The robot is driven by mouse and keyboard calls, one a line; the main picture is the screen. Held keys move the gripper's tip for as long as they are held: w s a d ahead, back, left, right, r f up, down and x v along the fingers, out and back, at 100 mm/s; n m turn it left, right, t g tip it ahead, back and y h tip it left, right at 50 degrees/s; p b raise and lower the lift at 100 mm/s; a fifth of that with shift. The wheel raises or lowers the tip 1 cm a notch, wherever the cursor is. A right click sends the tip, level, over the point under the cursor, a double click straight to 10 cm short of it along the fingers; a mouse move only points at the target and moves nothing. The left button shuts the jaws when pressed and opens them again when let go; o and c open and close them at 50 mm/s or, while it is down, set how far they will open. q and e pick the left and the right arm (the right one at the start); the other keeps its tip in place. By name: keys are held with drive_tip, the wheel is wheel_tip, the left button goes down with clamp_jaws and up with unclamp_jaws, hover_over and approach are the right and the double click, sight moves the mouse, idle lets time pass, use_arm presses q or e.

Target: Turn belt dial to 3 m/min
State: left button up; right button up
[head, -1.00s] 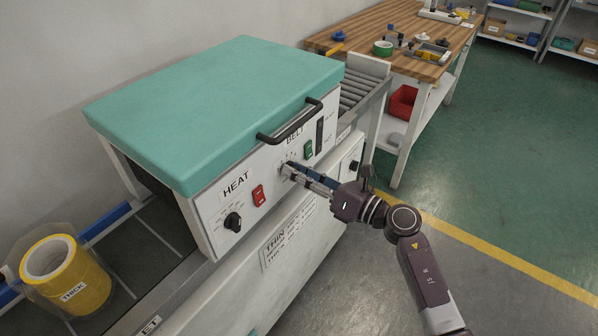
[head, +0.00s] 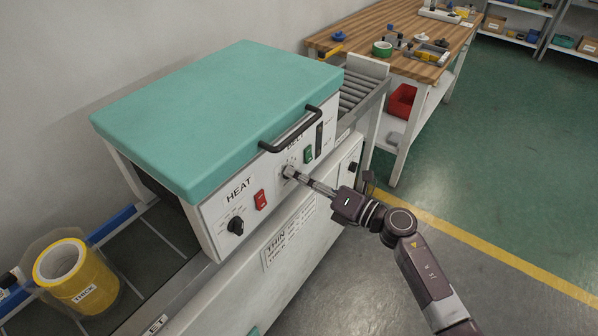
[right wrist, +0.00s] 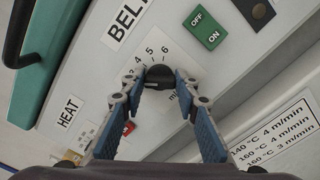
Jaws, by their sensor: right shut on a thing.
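The white shrink machine (head: 215,208) has a front panel with the black belt dial (right wrist: 160,76) under the BELT label. The scale numbers 4, 5 and 6 show around the dial's upper side in the right wrist view; the lower numbers are partly covered by a finger. My right gripper (head: 289,172) is shut on the belt dial. Its two fingertips (right wrist: 160,75) stand on either side of the dial in the right wrist view. I cannot read the dial's exact setting. My left gripper is not in view.
Left of the belt dial are a red switch (head: 260,199) and the black heat dial (head: 236,226). A green switch (head: 308,155) and a black handle (head: 300,131) are near my gripper. A yellow THICK roll (head: 84,284) stands on the left. Floor is clear at right.

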drive_tip(key=shift+m+p, duration=0.3)
drive_tip(key=shift+m, duration=0.3)
drive_tip(key=o, duration=1.1)
drive_tip(key=shift+o, duration=0.2)
drive_tip(key=v, duration=1.2)
